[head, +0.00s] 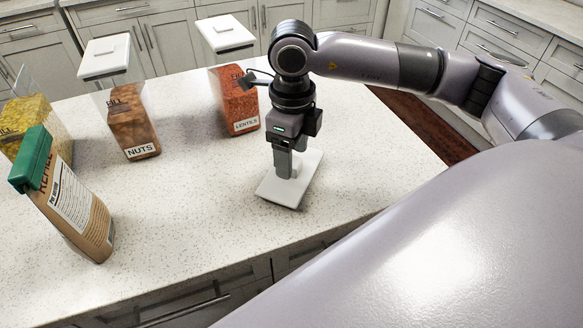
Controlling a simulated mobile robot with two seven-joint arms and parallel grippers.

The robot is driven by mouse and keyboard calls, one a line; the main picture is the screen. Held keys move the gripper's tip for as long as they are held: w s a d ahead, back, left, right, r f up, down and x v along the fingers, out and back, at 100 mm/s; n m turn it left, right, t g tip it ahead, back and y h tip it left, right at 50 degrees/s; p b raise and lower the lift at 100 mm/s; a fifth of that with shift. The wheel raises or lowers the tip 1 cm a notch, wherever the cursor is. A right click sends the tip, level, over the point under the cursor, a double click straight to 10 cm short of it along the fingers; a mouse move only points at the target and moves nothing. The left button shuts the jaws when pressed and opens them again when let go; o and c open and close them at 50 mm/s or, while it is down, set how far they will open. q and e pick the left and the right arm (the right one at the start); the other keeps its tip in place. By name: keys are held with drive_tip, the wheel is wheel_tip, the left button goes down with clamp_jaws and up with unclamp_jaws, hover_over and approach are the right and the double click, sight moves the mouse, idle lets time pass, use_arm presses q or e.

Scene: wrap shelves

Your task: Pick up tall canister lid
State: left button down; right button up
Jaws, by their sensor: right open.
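A white rectangular lid (280,191) lies on the speckled counter near its front edge, right of the canisters. My right gripper (288,172) points straight down over the lid, with its open fingers at the lid's middle. The fingers hide that part of the lid, so I cannot tell whether they touch it. A clear canister with yellow contents (38,122) stands at the far left, and no white lid shows on it. My left gripper is not in view.
A nuts canister (131,120) and a lentils canister (236,98), both with white lids, stand behind. A brown refill pack with a green top (75,205) stands front left. The counter (190,200) between the pack and the lid is clear.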

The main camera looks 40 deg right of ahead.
drive_tip(key=shift+f, duration=0.8)
drive_tip(key=c, duration=1.2)
drive_tip(key=shift+w, duration=0.1)
clamp_jaws()
drive_tip(key=shift+r, duration=0.15)
